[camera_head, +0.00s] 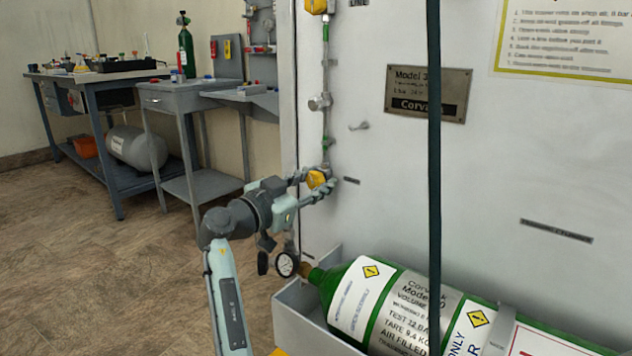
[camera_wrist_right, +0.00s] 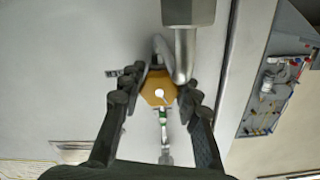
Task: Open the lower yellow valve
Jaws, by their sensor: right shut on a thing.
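The lower yellow valve (camera_head: 318,178) sits low on the pipe on the white panel. My right gripper (camera_head: 322,181) reaches it from the left, with its fingers around the valve. In the right wrist view the valve's yellow hexagonal knob (camera_wrist_right: 159,88) is between the two fingertips (camera_wrist_right: 160,95), and the gripper is shut on it. The upper yellow valve (camera_head: 315,6) shows at the top edge of the head view, higher on the same pipe. My left gripper is not in view.
A green gas cylinder (camera_head: 395,310) lies in a grey tray (camera_head: 300,308) below the valve, with a round gauge (camera_head: 286,264) at its neck end. A dark vertical strap (camera_head: 433,150) crosses the panel. Workbenches (camera_head: 190,94) stand at the back left. The floor at left is clear.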

